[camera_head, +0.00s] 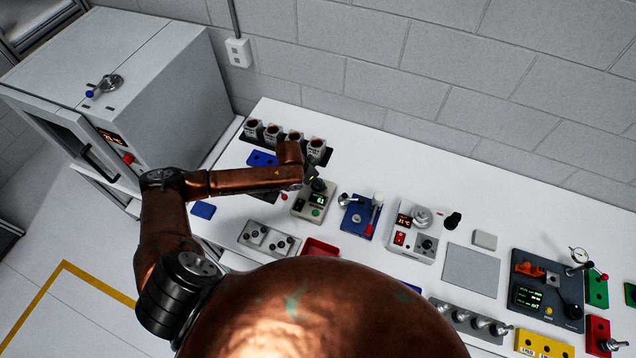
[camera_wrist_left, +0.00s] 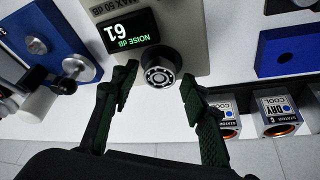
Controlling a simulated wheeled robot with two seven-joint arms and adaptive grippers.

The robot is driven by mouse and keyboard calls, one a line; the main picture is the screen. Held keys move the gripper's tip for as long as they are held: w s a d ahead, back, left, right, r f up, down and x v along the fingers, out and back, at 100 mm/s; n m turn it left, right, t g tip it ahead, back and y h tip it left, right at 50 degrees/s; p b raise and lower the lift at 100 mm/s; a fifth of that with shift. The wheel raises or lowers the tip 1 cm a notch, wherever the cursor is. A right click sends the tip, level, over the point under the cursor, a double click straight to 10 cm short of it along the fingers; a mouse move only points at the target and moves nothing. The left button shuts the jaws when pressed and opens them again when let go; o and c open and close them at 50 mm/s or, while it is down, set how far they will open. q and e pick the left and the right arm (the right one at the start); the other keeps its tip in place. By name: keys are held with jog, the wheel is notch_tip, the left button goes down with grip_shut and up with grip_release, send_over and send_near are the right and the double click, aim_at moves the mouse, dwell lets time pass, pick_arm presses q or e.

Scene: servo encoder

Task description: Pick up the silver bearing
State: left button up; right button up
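The silver bearing (camera_wrist_left: 159,76) shows in the left wrist view as a round ring with visible balls, on a dark round mount on the beige noise tester (camera_wrist_left: 185,35). The tester's display reads 61 dB. In the head view the tester (camera_head: 313,203) stands on the bench, with the dark round top (camera_head: 319,186) at its back; the bearing's detail is too small to tell there. My left gripper (camera_wrist_left: 158,95) is open, with one finger on each side of the bearing and visible gaps to both. In the head view my left gripper (camera_head: 310,173) is just behind the tester, partly hidden by its arm. My right gripper is not in view.
Several labelled cups (camera_head: 274,135) stand behind my left gripper. A grey tray (camera_head: 268,240) and a red bin (camera_head: 320,248) lie in front. A white cabinet (camera_head: 170,85) is at left.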

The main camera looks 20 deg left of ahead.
pick_arm(q)
grip_shut()
jog(key=shift+r, duration=0.15)
